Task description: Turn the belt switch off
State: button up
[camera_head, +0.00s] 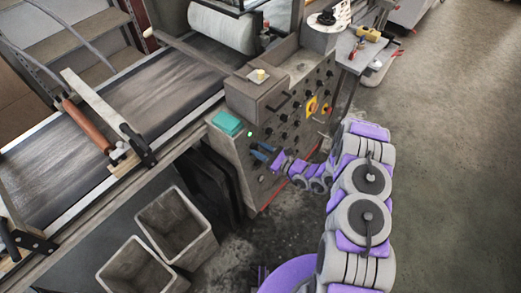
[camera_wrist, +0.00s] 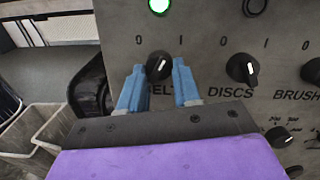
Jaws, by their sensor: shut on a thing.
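The belt switch (camera_wrist: 158,65) is a black round knob on the grey panel, with 0 at its upper left and 1 at its upper right. Its white mark leans up and right, toward the 1. The label below is partly covered by my gripper and reads "ELT". My gripper (camera_wrist: 160,70) has its two blue fingers on either side of the knob, shut on it. In the head view my gripper (camera_head: 264,157) reaches the lower left of the control panel (camera_head: 246,165); the knob itself is hidden there.
A lit green lamp (camera_wrist: 159,6) sits above the switch. The DISCS knob (camera_wrist: 241,66) is close on the right, with a BRUSH knob (camera_wrist: 312,70) beyond. Two grey bins (camera_head: 178,226) stand below the conveyor (camera_head: 165,82). Open floor (camera_head: 450,160) lies to the right.

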jog(key=n, duration=0.1)
jog(key=n+p, duration=0.1)
jog(key=shift+w+r+n+g, duration=0.15)
jog(key=shift+n+g, duration=0.15)
jog(key=shift+n, duration=0.1)
jog(key=n+g, duration=0.1)
jog(key=n, duration=0.2)
jog(key=shift+n+p, duration=0.3)
jog(key=shift+n, duration=0.1)
jog(key=n+b, duration=0.1)
jog(key=n, duration=0.4)
jog(key=shift+w+d+r+g, duration=0.1)
jog(key=shift+g, duration=0.3)
jog(key=shift+n, duration=0.5)
jog(key=shift+h+b, duration=0.3)
jog(key=o, duration=1)
jog(key=shift+o, duration=0.2)
jog(key=p+v, duration=0.4)
jog(key=v, duration=1.3)
jog(key=shift+d, duration=0.3)
